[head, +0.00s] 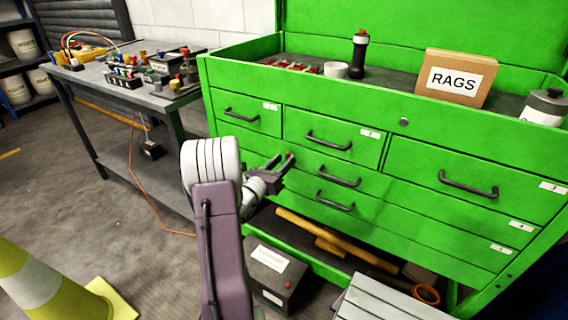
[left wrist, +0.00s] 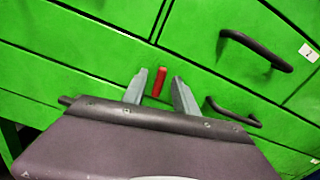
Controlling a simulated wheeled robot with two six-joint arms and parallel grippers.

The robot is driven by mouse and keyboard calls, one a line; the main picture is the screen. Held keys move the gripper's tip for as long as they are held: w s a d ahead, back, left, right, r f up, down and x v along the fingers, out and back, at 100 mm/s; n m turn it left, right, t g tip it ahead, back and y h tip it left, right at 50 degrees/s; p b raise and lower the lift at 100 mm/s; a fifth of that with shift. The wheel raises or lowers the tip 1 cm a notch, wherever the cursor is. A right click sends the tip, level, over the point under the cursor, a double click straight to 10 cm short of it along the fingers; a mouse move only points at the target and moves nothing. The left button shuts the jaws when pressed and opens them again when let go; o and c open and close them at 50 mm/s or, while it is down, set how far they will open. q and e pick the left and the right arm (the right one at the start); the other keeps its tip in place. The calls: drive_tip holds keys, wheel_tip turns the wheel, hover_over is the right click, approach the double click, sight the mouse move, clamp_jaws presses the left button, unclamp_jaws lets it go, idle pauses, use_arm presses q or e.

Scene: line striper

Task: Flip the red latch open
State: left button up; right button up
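The red latch (left wrist: 159,82) is a small upright red piece on the green drawer cabinet front (left wrist: 60,80). In the left wrist view it shows between the two fingertips of my left gripper (left wrist: 160,88), with a gap on each side. That gripper is open and holds nothing. In the head view my left gripper (head: 279,166) is at the cabinet front, below the small drawers, with a bit of the red latch (head: 289,155) showing at its fingertips. Whether a finger touches the latch I cannot tell. My right gripper is not in view.
Dark drawer handles (head: 329,141) stick out to the right of my left gripper. A workbench (head: 120,85) with small parts stands at left, and a striped cone (head: 40,280) is on the floor.

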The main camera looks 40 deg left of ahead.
use_arm(q)
drive_tip(key=shift+w, duration=0.5)
clamp_jaws()
drive_tip(key=m+b, duration=0.2)
drive_tip(key=b, duration=0.1)
drive_tip(key=shift+d+f, duration=0.1)
unclamp_jaws()
